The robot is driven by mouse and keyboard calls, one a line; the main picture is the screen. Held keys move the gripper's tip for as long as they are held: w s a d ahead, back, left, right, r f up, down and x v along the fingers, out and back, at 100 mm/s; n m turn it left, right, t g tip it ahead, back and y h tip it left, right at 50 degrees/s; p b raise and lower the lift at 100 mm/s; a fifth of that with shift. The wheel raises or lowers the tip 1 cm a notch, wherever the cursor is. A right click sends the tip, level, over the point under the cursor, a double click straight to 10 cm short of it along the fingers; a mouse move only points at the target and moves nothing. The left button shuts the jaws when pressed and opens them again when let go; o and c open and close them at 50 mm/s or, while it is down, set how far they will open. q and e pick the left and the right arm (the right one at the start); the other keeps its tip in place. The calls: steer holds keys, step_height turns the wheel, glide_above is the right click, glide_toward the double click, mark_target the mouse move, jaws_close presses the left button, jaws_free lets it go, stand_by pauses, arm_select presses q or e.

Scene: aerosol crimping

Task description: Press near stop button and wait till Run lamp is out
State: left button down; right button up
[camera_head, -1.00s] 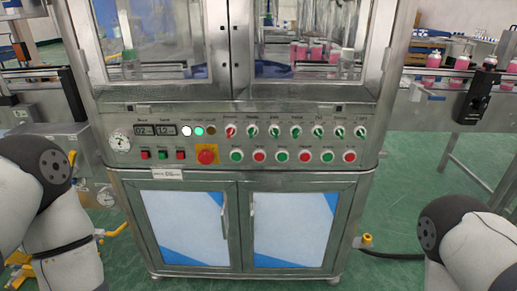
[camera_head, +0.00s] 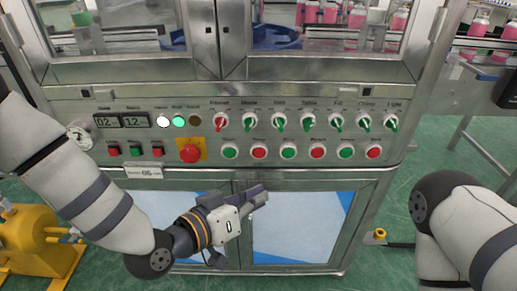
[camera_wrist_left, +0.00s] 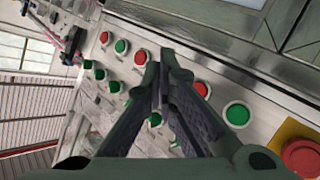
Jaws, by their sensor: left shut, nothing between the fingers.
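The control panel (camera_head: 415,118) has a row of alternating green and red buttons. Red buttons show at the left (camera_head: 259,151), middle (camera_head: 317,151) and right (camera_head: 373,152) of the row; their labels are too blurred to read. A green lamp (camera_head: 178,121) is lit between a lit white lamp (camera_head: 163,120) and a dull amber one (camera_head: 194,120). My left gripper (camera_head: 264,196) is shut and empty, below the button row in the head view. In the wrist view its fingers (camera_wrist_left: 160,68) point toward the panel between two red buttons (camera_wrist_left: 203,88) (camera_wrist_left: 140,57). My right gripper is out of view.
A red mushroom button (camera_head: 190,152) on a yellow plate is left of the row. Rotary switches (camera_head: 278,121) line the panel above the buttons. Cabinet doors (camera_head: 298,228) lie below. A yellow machine (camera_head: 38,240) stands on the floor at left.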

mark_target(259, 153)
arm_select(q)
steer(key=shift+s, duration=0.15)
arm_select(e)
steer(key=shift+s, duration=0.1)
arm_select(q)
steer(key=w+b, duration=0.3)
steer(key=w, duration=0.6)
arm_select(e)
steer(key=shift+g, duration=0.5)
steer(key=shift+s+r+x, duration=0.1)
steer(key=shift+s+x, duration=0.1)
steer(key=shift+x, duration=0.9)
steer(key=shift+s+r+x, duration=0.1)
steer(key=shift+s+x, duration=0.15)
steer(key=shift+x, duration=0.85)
